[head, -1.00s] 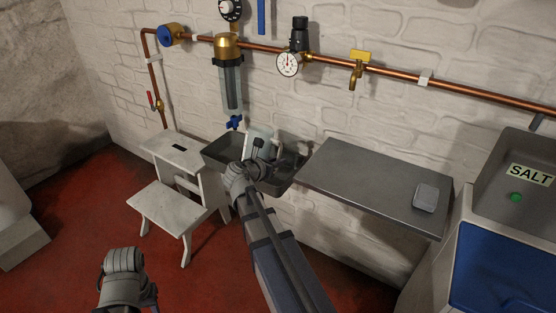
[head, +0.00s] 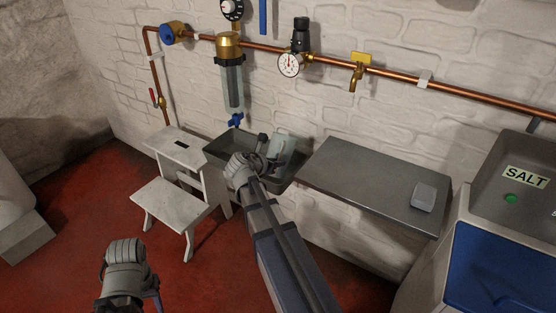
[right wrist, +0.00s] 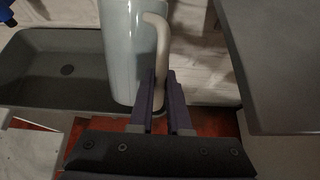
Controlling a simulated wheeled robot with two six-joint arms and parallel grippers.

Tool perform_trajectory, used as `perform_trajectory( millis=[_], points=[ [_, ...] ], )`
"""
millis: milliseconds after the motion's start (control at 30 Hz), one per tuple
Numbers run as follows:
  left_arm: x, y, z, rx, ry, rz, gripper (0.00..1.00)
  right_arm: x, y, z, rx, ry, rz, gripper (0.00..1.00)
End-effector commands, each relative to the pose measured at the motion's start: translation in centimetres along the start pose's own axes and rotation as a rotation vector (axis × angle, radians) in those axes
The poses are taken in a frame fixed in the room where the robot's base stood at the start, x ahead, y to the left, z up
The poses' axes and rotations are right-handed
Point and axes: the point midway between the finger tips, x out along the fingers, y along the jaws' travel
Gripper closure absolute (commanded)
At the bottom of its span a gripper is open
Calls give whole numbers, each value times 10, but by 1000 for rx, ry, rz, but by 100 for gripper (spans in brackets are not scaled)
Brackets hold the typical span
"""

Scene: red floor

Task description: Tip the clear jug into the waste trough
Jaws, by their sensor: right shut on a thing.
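The clear jug (head: 287,147) is pale and see-through. It is over the right part of the grey waste trough (head: 215,146) and appears tilted in the head view. My right gripper (head: 262,155) is shut on the jug's pale handle; in the right wrist view its fingers (right wrist: 160,98) close around the handle's lower part beside the jug body (right wrist: 120,55). That view also shows the trough (right wrist: 45,85) with a dark drain spot, to the left of the jug. I cannot make out any liquid. My left gripper (head: 128,275) is low at the left, its fingertips mostly hidden.
A white step stool (head: 172,200) stands left of the trough. A grey counter (head: 365,180) with a small grey block (head: 424,197) is at the right. A clear filter housing (head: 232,85) with a blue tap (head: 236,120) hangs above the trough.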

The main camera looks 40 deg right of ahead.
Motion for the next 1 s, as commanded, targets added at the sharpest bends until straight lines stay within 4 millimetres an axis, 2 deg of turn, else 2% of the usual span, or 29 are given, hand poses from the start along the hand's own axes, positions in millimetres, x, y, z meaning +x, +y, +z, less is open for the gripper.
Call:
perform_trajectory(
  millis=[1000],
  points=[
    [-28,-2,2,-1,0,5,55,-2,0,-15,1,230,-7,100]
  ],
)
